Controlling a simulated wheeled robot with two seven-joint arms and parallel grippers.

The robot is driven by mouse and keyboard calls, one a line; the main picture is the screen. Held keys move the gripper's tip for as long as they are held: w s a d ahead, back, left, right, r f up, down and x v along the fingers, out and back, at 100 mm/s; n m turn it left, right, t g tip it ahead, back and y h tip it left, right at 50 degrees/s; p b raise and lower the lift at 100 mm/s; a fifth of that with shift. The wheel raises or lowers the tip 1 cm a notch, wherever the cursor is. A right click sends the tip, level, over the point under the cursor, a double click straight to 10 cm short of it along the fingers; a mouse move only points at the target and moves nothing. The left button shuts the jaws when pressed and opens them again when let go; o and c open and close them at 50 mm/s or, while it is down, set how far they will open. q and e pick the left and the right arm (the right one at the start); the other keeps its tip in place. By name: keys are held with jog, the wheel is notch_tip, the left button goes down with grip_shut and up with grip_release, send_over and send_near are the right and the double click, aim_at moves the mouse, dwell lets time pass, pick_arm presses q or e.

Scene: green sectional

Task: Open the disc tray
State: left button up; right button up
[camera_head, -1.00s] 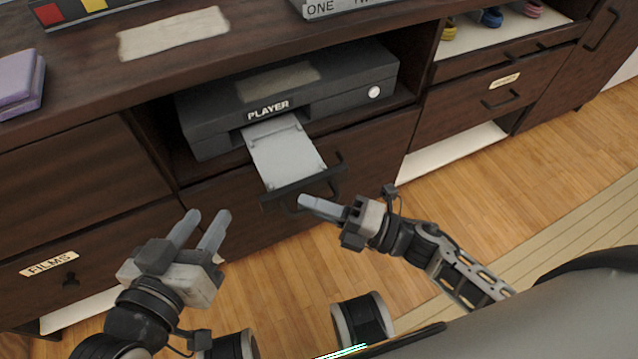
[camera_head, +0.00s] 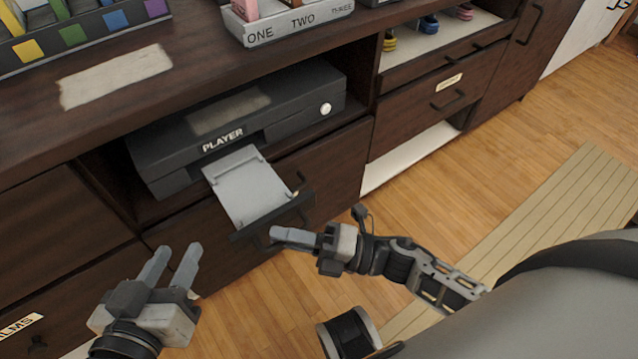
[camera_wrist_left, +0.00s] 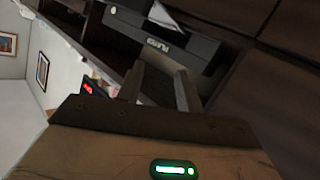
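The black disc player (camera_head: 170,150), labelled PLAYER, sits in an open shelf bay of the dark cabinet. Its pale grey disc tray (camera_head: 245,185) is extended out of the front, with a dark bar handle (camera_head: 300,207) at its outer end. In the left wrist view the player (camera_wrist_left: 190,52) and pale tray (camera_wrist_left: 165,15) also show. My right gripper (camera_head: 274,233) is at the tray's outer end, its fingertips seen edge-on at the handle; whether they grip it or are apart is unclear. My left gripper (camera_head: 175,248) is open and empty, left of and below the tray.
A drawer front (camera_head: 340,165) lies below the player bay. On the cabinet top stand a grey tray (camera_head: 300,28) marked ONE, TWO, THREE and a rack with coloured squares (camera_head: 75,35). Wooden floor (camera_head: 430,190) and a striped rug (camera_head: 550,215) are clear at right.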

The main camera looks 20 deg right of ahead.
pick_arm(q)
jog(key=shift+s+a+f+g+p, duration=0.15)
jog(key=shift+f+g+p, duration=0.15)
jog(key=shift+f+p, duration=0.2)
pick_arm(e)
jog(key=v, duration=1.6)
pick_arm(q)
jog(key=shift+w+r, duration=0.2)
jog(key=shift+r, duration=0.15)
pick_arm(e)
jog(key=shift+f, duration=0.1)
